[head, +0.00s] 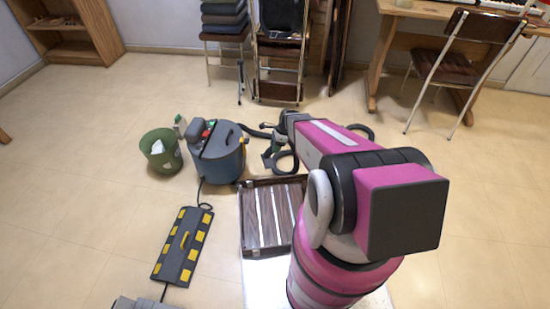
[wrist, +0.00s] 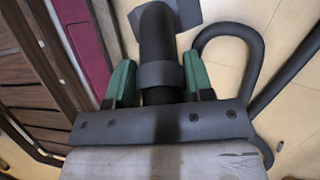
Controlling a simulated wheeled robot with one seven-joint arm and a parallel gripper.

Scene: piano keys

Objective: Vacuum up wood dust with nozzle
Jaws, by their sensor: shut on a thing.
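My gripper (wrist: 158,85) is shut on the dark round tube of the vacuum nozzle (wrist: 157,35), with a green finger on each side of it. The nozzle's flat dark end shows at the top of the wrist view. In the head view, the nozzle (head: 268,158) is small and partly hidden at the far end of my pink arm. A black hose loops beside my gripper. The blue-grey vacuum (head: 222,160) stands on the floor left of my gripper. I cannot make out any wood dust in either view.
A dark wooden slatted frame (head: 247,225) lies in front of the vacuum, partly behind my arm. A green bin (head: 160,160) and a black-yellow cable ramp (head: 182,245) are at left. Floor at right is clear.

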